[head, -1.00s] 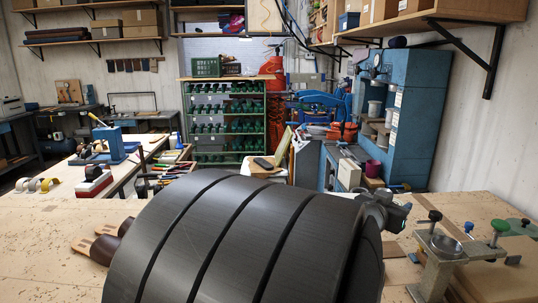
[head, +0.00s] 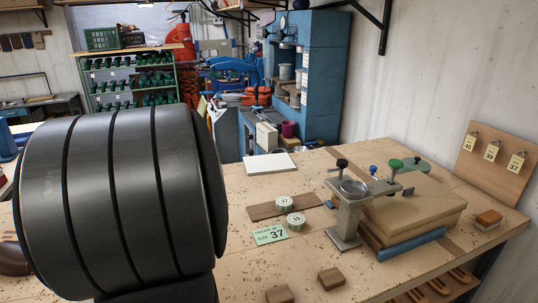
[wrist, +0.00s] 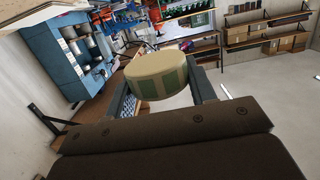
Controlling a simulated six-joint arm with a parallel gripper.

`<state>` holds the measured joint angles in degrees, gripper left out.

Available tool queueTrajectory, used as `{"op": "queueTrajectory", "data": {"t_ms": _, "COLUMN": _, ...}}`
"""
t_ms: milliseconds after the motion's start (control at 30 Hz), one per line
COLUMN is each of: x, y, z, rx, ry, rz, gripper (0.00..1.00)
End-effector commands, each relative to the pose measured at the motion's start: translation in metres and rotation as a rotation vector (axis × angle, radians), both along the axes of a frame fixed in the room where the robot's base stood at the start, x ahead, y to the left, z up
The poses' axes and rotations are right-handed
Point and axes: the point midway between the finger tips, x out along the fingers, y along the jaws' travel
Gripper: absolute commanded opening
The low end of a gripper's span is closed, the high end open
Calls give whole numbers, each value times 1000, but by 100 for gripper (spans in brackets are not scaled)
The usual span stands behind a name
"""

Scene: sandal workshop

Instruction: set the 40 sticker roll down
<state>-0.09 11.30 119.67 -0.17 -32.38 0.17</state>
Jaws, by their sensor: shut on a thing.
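In the wrist view my gripper (wrist: 163,88) is shut on a cream sticker roll (wrist: 155,64) with green labels on its side. One finger is on each side of the roll, which is held clear of any surface. Its number cannot be read. In the head view my gripper and the held roll do not show; my dark arm fills the left. On the bench (head: 245,283) two similar rolls, a rear one (head: 285,203) and a front one (head: 296,221), lie on or by a brown strip (head: 262,211). The front one seems to read 39.
A green card (head: 270,235) reading size 37 lies before the rolls. A metal press (head: 350,215) and a stack of boards (head: 415,210) stand right of them. Small brown blocks (head: 331,278) lie in front. A tag board (head: 492,160) leans at the right wall. Bench space left of the card looks free.

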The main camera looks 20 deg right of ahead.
Motion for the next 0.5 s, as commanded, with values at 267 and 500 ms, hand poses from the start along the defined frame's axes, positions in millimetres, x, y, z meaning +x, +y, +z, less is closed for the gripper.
{"op": "queueTrajectory", "data": {"t_ms": 267, "x": 2, "y": -36, "z": 12, "rx": 0, "ry": -4, "rz": -90, "gripper": 28}}
{"op": "queueTrajectory", "data": {"t_ms": 500, "x": -13, "y": -151, "z": 45, "rx": 3, "ry": -5, "rz": -380, "gripper": 28}}
